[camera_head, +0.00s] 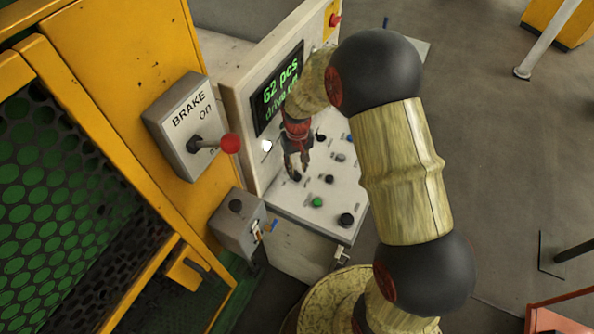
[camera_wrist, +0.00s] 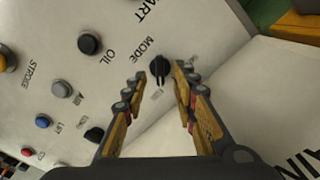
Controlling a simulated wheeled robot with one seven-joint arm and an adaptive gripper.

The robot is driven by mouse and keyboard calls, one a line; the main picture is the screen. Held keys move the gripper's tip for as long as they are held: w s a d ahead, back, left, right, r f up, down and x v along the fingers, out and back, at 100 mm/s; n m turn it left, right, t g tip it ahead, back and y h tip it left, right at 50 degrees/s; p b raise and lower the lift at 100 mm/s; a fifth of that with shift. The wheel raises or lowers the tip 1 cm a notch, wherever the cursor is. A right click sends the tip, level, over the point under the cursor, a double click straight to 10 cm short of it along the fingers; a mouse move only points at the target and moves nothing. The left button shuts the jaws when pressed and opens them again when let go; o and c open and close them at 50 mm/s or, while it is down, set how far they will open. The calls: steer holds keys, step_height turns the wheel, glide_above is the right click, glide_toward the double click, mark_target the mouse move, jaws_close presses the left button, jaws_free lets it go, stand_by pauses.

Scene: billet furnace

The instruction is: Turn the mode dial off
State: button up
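The mode dial (camera_wrist: 159,69) is a black knob on the white control panel, beside the printed word MODE. In the wrist view it lies between the tips of my gripper (camera_wrist: 158,88), whose two fingers stand apart on either side of it. I cannot tell whether the fingers touch the dial. In the head view my gripper (camera_head: 295,172) points down at the left part of the panel (camera_head: 285,208), below the screen.
An OIL button (camera_wrist: 89,44) and several other buttons share the panel. A screen (camera_head: 279,88) with green text stands behind. A grey BRAKE box (camera_head: 184,125) with a red-tipped lever (camera_head: 229,143) and a yellow guard frame are at left. Open floor lies right.

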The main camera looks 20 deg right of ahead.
mark_target(297, 175)
steer(key=shift+f, duration=1.3)
steer(key=shift+c, duration=0.9)
jaws_close()
